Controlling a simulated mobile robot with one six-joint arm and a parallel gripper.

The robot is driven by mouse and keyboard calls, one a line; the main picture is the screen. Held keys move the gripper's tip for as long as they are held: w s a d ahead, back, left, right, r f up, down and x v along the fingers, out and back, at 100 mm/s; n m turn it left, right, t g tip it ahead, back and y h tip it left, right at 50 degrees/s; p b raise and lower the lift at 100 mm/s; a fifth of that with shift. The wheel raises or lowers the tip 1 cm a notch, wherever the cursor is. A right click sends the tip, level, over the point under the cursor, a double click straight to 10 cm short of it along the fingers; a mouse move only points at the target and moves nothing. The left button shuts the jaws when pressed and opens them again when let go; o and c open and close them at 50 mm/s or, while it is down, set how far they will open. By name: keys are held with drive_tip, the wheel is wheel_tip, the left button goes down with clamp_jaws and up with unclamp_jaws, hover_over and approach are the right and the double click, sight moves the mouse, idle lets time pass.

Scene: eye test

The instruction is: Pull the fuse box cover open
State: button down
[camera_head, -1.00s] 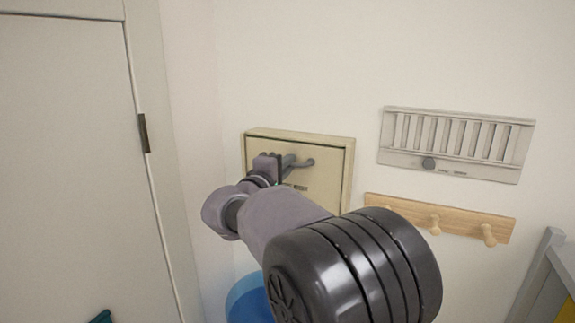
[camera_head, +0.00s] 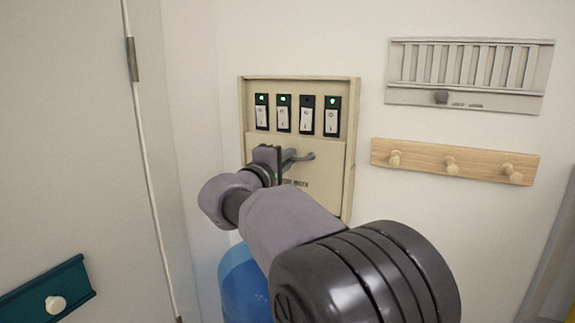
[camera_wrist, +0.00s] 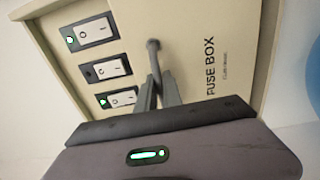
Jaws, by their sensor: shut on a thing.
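The cover (camera_wrist: 222,40) bears the words FUSE BOX. My arm hides the cover's lower left part.
Right of the box are a white vent (camera_head: 468,75) and a wooden peg rail (camera_head: 425,158). A door (camera_head: 70,130) is at left, with a teal rail (camera_head: 45,292) low on it. A blue rounded object (camera_head: 240,280) stands below the box.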

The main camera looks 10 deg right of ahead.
drive_tip(key=shift+f+b, duration=0.6)
drive_tip(key=shift+f, duration=0.25)
drive_tip(key=shift+r, duration=0.1)
drive_tip(key=c, duration=1.5)
unclamp_jaws()
drive_tip(key=shift+s, duration=0.1)
drive_tip(key=b+v, duration=0.2)
drive_tip(key=v, duration=1.5)
drive_tip(key=s+d+f+m+g+y+b, duration=0.1)
drive_tip(key=s+d+f+m+g+b, duration=0.15)
drive_tip(key=s+d+f, duration=0.35)
drive_tip(key=s+d+f+m+g+y+b, duration=0.1)
drive_tip(key=s+d+f+g+b, duration=0.2)
drive_tip(key=f, duration=0.5)
drive_tip(key=s+d+f+m+g+y+b, duration=0.1)
drive_tip(key=s+d+f+m+g+b, duration=0.15)
drive_tip(key=s+d+f, duration=0.35)
drive_tip(key=s+a+f+m+y+b, duration=0.4)
drive_tip(key=s+f, duration=0.3)
drive_tip(key=f, duration=0.3)
drive_tip(key=s+a+f+m+g+y+b, duration=0.1)
drive_tip(key=s+a+f+m+y+b, duration=0.3)
drive_tip(key=s+f, duration=0.3)
wheel_tip(320, 180, down, 3)
drive_tip(key=shift+s+a+r+m+y, duration=0.1)
drive_tip(key=shift+s+a+m+y, duration=0.15)
drive_tip(key=shift+a+m+y, duration=0.5)
